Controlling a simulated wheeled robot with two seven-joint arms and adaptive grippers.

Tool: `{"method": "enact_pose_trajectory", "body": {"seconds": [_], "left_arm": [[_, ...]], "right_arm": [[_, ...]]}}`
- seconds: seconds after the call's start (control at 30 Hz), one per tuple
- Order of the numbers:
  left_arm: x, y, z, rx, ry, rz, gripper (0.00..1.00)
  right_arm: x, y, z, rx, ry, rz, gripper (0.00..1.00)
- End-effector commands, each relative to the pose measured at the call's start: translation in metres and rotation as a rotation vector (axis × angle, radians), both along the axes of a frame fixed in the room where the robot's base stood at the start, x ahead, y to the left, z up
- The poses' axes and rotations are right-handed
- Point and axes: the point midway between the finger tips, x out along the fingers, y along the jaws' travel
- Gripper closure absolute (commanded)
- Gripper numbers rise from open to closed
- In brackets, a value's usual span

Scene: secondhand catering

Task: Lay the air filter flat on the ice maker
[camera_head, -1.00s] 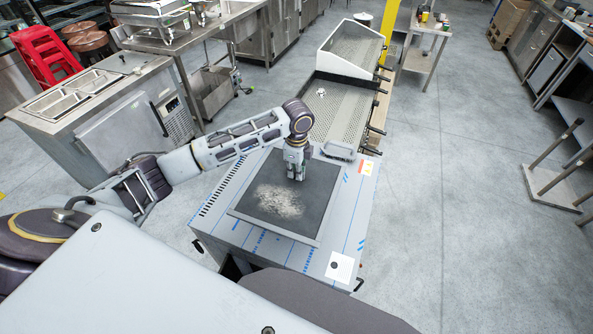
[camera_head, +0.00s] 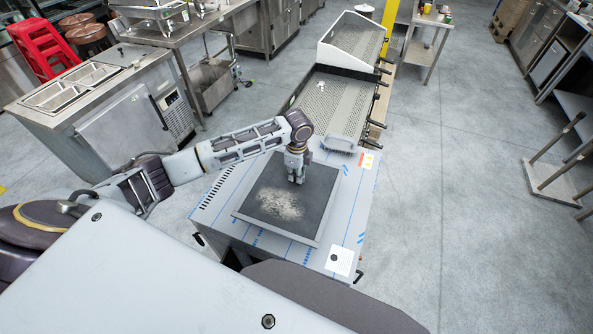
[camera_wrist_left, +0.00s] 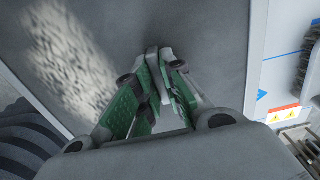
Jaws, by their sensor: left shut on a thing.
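The air filter (camera_head: 276,200) is a dark grey square panel with a pale dusty patch. It lies level over the top of the ice maker (camera_head: 222,196), a steel box with blue-marked film. I cannot tell whether a thin gap is left beneath it. My left gripper (camera_head: 296,178) points down at the filter's far part and is shut on it. In the left wrist view the green-padded fingers (camera_wrist_left: 152,88) close together over the filter (camera_wrist_left: 190,30), hiding the gripped spot. The ice maker's top (camera_wrist_left: 282,72) shows at right. My right gripper is not in view.
A perforated steel unit (camera_head: 335,98) stands just behind the ice maker. A grey ribbed piece (camera_head: 338,146) sits at the ice maker's back edge. A steel prep counter (camera_head: 85,90) stands at left. The floor (camera_head: 455,190) at right is clear.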

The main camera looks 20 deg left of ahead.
Motion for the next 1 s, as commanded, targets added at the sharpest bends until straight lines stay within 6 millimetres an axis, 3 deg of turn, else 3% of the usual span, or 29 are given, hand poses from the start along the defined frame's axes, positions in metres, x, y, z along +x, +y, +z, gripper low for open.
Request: {"method": "enact_pose_trajectory", "body": {"seconds": [0.6,1.0], "left_arm": [[0.000,-0.001,-0.043,-0.001,0.000,-0.001,1.00],[0.000,0.000,-0.052,-0.001,-0.001,-0.001,1.00]], "right_arm": [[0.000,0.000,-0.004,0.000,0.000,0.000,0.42],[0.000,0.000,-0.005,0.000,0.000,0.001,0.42]]}}
